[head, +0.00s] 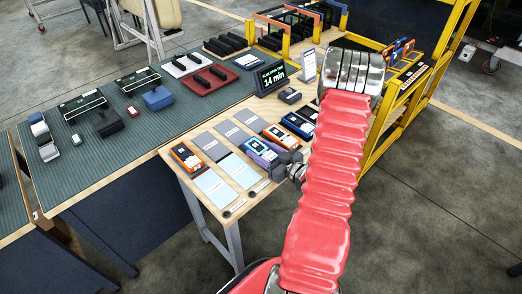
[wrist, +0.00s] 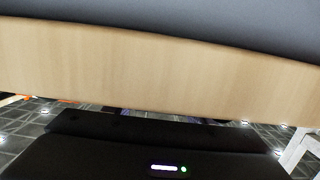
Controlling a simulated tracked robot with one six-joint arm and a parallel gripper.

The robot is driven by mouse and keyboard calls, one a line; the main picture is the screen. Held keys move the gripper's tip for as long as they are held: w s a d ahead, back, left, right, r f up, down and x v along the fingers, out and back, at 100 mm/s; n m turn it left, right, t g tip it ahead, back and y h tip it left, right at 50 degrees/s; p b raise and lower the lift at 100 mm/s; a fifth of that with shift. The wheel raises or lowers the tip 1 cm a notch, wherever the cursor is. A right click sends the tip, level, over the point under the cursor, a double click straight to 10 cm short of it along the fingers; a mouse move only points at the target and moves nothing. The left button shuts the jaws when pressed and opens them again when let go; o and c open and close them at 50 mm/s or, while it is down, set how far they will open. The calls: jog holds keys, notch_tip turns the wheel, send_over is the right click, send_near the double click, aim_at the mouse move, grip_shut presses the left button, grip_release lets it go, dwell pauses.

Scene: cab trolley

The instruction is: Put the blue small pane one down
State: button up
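The wrist view shows a grey surface, a wooden strip (wrist: 150,65) and a dark body with a small light, but no fingertips or pane.
Orange cases (head: 186,157) and (head: 280,136), a darker blue case (head: 298,124) and grey pads (head: 231,131) lie close around. A "14 min" display (head: 272,78) stands behind. A yellow frame (head: 402,105) stands at right. Open floor lies in front.

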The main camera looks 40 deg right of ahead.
jog(key=o, duration=0.4)
jog(key=shift+r, duration=0.15)
jog(key=shift+s+d+r, duration=0.1)
jog(key=shift+s+r, duration=0.2)
jog(key=shift+s, duration=1.65)
jog(key=shift+s+d+r, duration=0.1)
jog(key=shift+s+r, duration=0.2)
jog(key=shift+s, duration=1.7)
jog(key=shift+s+r, duration=0.3)
jog(key=shift+s, duration=1.65)
jog(key=shift+s, duration=0.15)
